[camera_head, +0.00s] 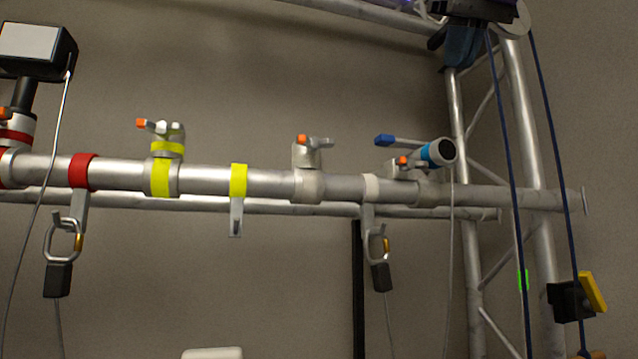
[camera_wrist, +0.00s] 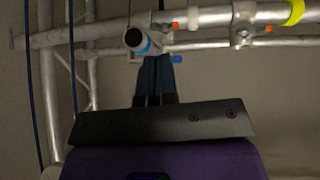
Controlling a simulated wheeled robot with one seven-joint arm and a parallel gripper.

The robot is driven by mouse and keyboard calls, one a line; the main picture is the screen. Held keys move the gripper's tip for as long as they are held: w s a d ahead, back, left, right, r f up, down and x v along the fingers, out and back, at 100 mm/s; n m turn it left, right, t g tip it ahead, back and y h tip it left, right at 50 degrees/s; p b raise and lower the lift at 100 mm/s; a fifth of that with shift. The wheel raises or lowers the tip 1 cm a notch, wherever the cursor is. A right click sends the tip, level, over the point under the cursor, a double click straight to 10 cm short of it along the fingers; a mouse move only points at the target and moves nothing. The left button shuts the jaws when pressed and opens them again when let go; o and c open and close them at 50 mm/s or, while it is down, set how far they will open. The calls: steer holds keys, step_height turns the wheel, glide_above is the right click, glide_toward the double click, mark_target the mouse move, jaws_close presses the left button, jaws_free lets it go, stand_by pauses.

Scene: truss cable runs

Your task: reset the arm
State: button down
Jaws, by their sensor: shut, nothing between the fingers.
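My gripper (camera_wrist: 155,68) shows in the wrist view, its two dark fingers together and empty. Its tips point toward the pipe run and overlap the area just beside a blue-handled clamp. I cannot tell the gap in depth. The horizontal pipe (camera_head: 210,179) runs across that view and also crosses the top of the wrist view (camera_wrist: 205,17). A short dark-ended cylinder with a blue band (camera_head: 440,152) sits at the clamp with the blue lever (camera_head: 385,140); the cylinder shows in the wrist view too (camera_wrist: 134,38).
Orange-handled clamps (camera_head: 306,158), red (camera_head: 82,171) and yellow bands (camera_head: 238,181) sit along the pipe. Carabiners (camera_head: 63,240) with dark blocks hang below it. An upright truss (camera_head: 530,150) and blue ropes (camera_head: 508,160) stand at right. A black box (camera_head: 38,52) is at upper left.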

steer(key=s+d+f+m+g, duration=0.1)
steer(key=d+f, duration=0.3)
steer(key=f, duration=1.1)
steer(key=s+d+f+m+g, duration=0.1)
steer(key=s+d+f, duration=0.2)
steer(key=f, duration=1.3)
steer(key=s+d+f+m+g+h, duration=0.1)
steer(key=s+d+f, duration=0.2)
steer(key=f, duration=1.3)
steer(key=shift+d+f, duration=0.15)
steer(key=shift+d, duration=0.75)
steer(key=shift+s, duration=0.1)
